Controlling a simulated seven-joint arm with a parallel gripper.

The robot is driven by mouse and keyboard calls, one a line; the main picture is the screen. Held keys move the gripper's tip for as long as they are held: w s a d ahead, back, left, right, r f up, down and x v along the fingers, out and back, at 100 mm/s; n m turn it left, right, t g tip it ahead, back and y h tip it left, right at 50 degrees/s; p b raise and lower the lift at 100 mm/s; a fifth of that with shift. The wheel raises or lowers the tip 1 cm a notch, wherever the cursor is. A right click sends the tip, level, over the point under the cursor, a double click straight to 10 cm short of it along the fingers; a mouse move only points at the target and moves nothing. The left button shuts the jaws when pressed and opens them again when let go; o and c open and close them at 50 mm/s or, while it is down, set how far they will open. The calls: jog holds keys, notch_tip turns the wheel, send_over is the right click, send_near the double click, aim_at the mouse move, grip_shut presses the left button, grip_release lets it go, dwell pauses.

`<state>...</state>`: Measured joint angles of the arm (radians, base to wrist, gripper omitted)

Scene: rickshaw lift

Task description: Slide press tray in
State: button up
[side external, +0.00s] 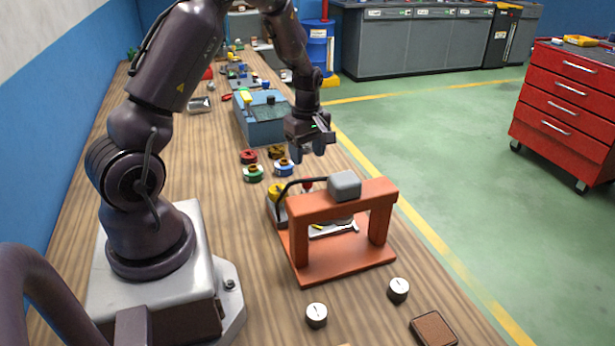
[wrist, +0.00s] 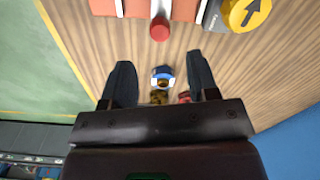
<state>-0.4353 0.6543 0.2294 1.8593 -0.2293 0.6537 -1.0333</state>
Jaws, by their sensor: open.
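The press is an orange frame (side external: 345,200) with a grey block (side external: 344,186) on top, standing on an orange base. The press tray (side external: 335,229) shows as a light metal plate under the frame, partly hidden by it. A red knob (side external: 307,186) shows at the press's far side; in the wrist view a red knob (wrist: 159,29) lies ahead of my fingers, next to the orange base. I cannot tell for sure that it belongs to the tray. My gripper (side external: 311,154) is open and empty above the bench, beyond the press. Its two fingers (wrist: 159,62) are wide apart in the wrist view.
Blue (side external: 283,168), green (side external: 253,174), red (side external: 248,157) and yellow (side external: 277,152) spools stand beyond the press. A yellow dial with an arrow (wrist: 247,12) is beside it. A blue box (side external: 262,122) stands farther back. Two white-topped knobs (side external: 316,315) (side external: 398,290) are in front.

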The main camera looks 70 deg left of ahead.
aim_at(307, 178)
notch_tip(307, 178, down, 8)
jog(key=shift+r, duration=0.25)
